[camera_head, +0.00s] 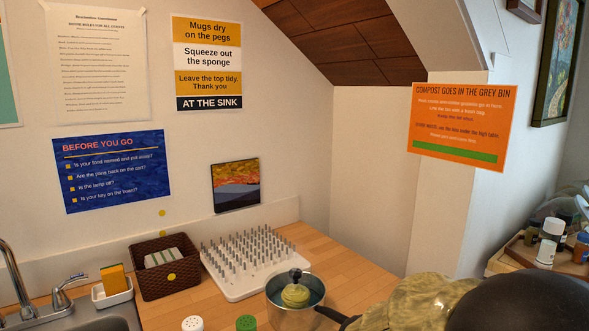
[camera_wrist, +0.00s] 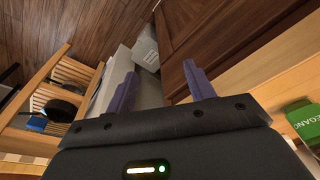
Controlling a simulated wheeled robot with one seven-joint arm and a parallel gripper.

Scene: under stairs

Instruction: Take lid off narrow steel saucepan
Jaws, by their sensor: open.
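A narrow steel saucepan (camera_head: 292,316) stands on the wooden counter near the bottom middle of the head view. A see-through lid (camera_head: 313,287) with a dark knob on top sits on it, and something yellowish shows through the lid. The pan's black handle (camera_head: 334,316) points to the lower right. My gripper (camera_wrist: 160,70) is open in the wrist view, its two purple fingers apart with nothing between them. The saucepan is not seen in the wrist view, and I cannot make out my gripper in the head view.
A white pegged drying rack (camera_head: 235,289) stands left behind the pan, with a brown basket (camera_head: 145,283) beside it. White (camera_head: 193,323) and green (camera_head: 246,323) shaker tops are in front. A mottled yellowish shape (camera_head: 412,303) lies right of the pan. The wrist view shows a slatted shelf (camera_wrist: 75,75).

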